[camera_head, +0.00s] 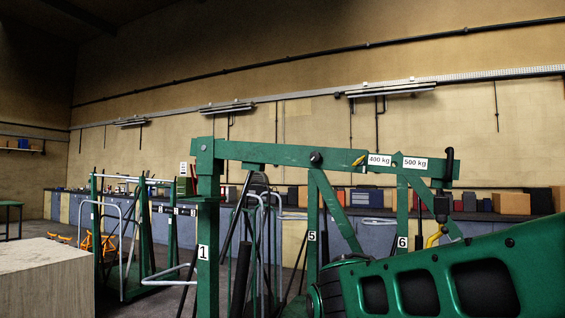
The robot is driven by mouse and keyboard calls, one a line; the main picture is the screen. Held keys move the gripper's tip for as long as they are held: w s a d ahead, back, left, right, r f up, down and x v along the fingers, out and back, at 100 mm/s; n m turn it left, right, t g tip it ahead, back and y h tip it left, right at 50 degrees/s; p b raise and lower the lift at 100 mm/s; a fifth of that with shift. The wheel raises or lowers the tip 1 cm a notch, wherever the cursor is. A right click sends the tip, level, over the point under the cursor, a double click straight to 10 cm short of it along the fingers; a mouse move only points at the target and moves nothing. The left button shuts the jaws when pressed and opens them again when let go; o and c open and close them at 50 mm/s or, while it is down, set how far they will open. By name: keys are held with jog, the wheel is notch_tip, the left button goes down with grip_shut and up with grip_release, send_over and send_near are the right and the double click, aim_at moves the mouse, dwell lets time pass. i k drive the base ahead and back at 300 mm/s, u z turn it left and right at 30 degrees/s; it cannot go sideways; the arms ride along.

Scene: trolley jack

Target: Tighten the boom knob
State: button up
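The green boom (270,154) of a shop crane runs across the middle of the view, from its post (207,225) at the left to its end at the right. A round black knob (315,157) sits on the side of the boom, left of the 400 kg and 500 kg labels. An upright black handle (449,164) stands at the boom's right end. A yellow hook (434,238) hangs below that end. From here I cannot tell how tight any knob is. I cannot make out my gripper in this view, and nothing is seen touching the knob or handle.
A large light block (45,275) fills the lower left. Green numbered posts and grey tube frames (122,245) stand behind the crane. A long bench (290,213) with boxes lines the far wall. A close green shape hides the lower right.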

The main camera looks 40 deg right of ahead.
aim_at(315, 157)
jog(key=z, duration=0.15)
jog(key=i, duration=0.9)
jog(key=z, duration=0.65)
jog(key=i, duration=0.35)
jog(key=z, duration=0.3)
